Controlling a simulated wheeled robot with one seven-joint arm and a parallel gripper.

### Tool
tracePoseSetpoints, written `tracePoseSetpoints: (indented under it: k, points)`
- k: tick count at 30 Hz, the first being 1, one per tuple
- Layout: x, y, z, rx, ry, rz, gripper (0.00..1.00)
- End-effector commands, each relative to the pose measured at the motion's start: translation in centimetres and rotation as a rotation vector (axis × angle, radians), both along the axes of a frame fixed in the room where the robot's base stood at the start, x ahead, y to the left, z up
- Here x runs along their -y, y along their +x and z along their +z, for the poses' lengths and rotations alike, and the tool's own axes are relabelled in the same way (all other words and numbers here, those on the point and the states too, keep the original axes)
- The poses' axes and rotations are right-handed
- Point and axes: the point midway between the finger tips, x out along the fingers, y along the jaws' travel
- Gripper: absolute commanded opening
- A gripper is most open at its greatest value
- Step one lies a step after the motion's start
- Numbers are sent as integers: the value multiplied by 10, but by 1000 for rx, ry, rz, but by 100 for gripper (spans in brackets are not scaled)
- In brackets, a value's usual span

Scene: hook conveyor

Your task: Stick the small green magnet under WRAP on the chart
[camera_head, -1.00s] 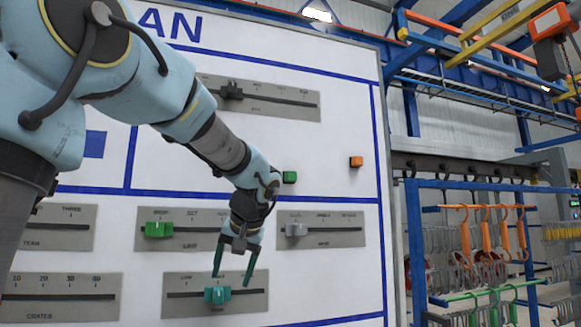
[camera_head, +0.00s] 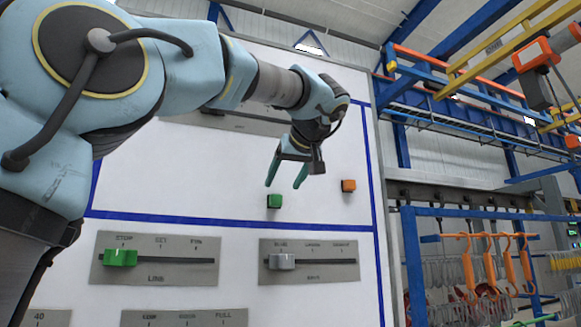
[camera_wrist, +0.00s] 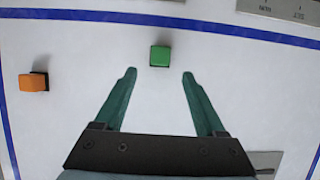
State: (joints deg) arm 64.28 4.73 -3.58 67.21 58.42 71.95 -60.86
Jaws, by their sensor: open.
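The small green magnet (camera_head: 274,201) is a green block on the white chart (camera_head: 230,185), in a blank area above a blue line. My gripper (camera_head: 285,184) is open and empty, with teal fingers pointing down close to the magnet. In the wrist view the green magnet (camera_wrist: 160,56) lies just beyond the fingertips, roughly centred between them, and the open gripper (camera_wrist: 159,74) does not appear to touch it. I cannot find a readable WRAP label; the small lettering on the plates is blurred.
An orange magnet (camera_head: 348,185) sits right of the green one. Below are slider plates with a larger green knob (camera_head: 120,258) and a grey knob (camera_head: 282,262). A blue rack (camera_head: 415,260) with orange hooks stands right of the chart. My arm hides the chart's upper left.

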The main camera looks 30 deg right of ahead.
Motion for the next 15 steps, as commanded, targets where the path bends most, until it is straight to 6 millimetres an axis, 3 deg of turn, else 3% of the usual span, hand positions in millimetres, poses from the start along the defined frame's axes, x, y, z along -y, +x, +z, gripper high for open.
tracePoseSetpoints:
  k: [6,15]
  points:
    - [4,33,-13,-3,2,2,72]
    - [6,51,-22,-1,1,0,72]
